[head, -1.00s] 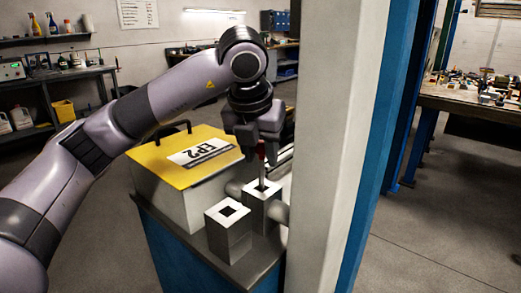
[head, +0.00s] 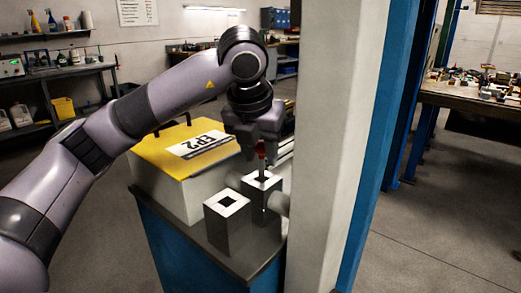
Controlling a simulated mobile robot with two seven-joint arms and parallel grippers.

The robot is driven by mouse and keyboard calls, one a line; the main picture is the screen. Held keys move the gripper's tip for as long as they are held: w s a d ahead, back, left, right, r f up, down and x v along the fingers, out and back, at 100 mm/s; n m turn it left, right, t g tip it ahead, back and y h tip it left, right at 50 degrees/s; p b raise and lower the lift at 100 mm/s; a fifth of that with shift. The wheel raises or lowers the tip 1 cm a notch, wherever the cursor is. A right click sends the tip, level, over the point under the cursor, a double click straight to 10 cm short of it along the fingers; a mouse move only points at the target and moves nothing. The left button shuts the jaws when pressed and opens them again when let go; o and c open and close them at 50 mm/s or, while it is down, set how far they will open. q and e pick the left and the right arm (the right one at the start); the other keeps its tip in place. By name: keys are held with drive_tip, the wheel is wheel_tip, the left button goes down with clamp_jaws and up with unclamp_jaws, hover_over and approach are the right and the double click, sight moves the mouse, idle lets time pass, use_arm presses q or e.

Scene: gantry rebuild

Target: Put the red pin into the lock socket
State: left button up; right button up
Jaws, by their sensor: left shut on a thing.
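The red pin (head: 262,150) is upright in my left gripper (head: 260,143), which is shut on its red top. The pin's grey shaft points down at the square hole of the rear grey socket block (head: 267,205). The shaft's lower end is at or just inside that hole; I cannot tell how deep. A second grey block (head: 229,231) with an empty square hole stands in front and to the left. I cannot tell by any label which block is the lock socket. My right gripper is not in view.
A box with a yellow lid (head: 180,150) marked EP2 stands behind the blocks on the blue cabinet (head: 185,250). A pale column (head: 335,150) rises close on the right. Workbenches stand farther back left and right.

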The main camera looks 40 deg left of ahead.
use_arm(q)
drive_tip(key=shift+f, duration=0.15)
drive_tip(key=shift+f+b, duration=0.65)
drive_tip(key=shift+b, duration=0.05)
drive_tip(key=shift+f, duration=0.15)
drive_tip(key=o, duration=1.8)
drive_tip(key=shift+r+p, duration=2.9)
drive_tip(key=shift+r, duration=1.15)
